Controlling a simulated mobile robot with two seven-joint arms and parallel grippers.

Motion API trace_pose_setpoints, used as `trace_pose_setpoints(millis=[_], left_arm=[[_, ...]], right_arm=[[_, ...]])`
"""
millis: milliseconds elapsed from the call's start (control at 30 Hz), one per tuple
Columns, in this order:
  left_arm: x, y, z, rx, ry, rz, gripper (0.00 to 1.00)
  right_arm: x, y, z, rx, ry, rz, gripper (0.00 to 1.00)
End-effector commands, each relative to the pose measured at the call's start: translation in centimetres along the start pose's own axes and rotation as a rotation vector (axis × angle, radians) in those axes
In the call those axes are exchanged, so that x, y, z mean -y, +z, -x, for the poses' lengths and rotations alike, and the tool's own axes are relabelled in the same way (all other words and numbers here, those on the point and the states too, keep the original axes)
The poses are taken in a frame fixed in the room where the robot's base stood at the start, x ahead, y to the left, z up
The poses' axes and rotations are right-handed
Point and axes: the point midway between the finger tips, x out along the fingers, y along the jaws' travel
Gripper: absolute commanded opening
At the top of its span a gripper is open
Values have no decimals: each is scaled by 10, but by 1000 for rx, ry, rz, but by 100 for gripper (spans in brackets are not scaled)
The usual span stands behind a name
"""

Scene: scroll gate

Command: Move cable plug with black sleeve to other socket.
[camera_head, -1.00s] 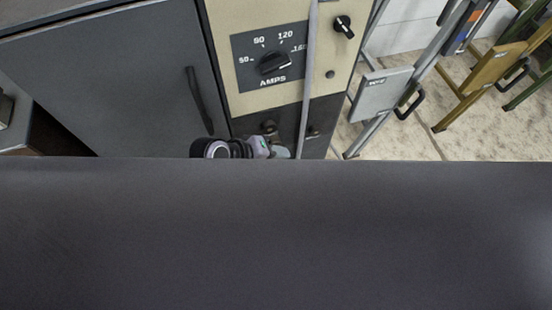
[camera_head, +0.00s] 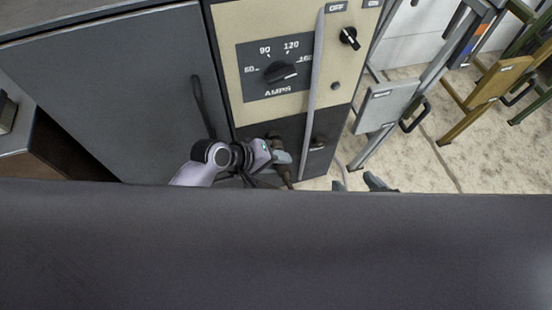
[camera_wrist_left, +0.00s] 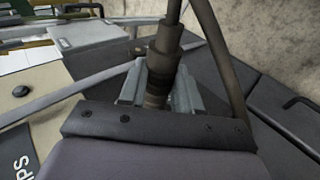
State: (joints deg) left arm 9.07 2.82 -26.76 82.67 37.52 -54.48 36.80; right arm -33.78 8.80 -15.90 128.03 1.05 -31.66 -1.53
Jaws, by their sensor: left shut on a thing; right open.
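My left gripper (camera_head: 281,158) is in front of the welder's dark lower panel (camera_head: 297,128). It is shut on a cable plug with a dark, brownish-black sleeve (camera_head: 286,174). In the left wrist view the sleeve (camera_wrist_left: 163,50) stands between the two grey fingers (camera_wrist_left: 158,92), and its cable runs out at the top. A socket (camera_head: 318,142) shows on the panel to the right of the gripper. Whether the plug's tip is in a socket is hidden. My right gripper (camera_head: 358,184) shows only as two separated fingertips; it is open and empty.
A beige panel with an AMPS dial (camera_head: 280,70) is above the sockets. A grey bar (camera_head: 317,70) runs down in front of it. A grey cabinet door (camera_head: 110,80) is at left. Metal gates (camera_head: 385,105) stand at right on the tiled floor. A dark surface hides the lower picture.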

Motion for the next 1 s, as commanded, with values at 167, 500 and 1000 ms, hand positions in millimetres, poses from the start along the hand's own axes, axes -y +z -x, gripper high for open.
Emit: trace_pose_setpoints(millis=[167, 500, 1000], left_arm=[[-1, 0, 0, -1, 2, -1, 0], [-2, 0, 1, 0, 1, -1, 0], [-2, -2, 1, -1, 2, -1, 0]], right_arm=[[0, 1, 0, 2, 1, 0, 62], [-1, -4, 3, 3, 1, 0, 62], [-1, -7, 5, 3, 1, 1, 62]])
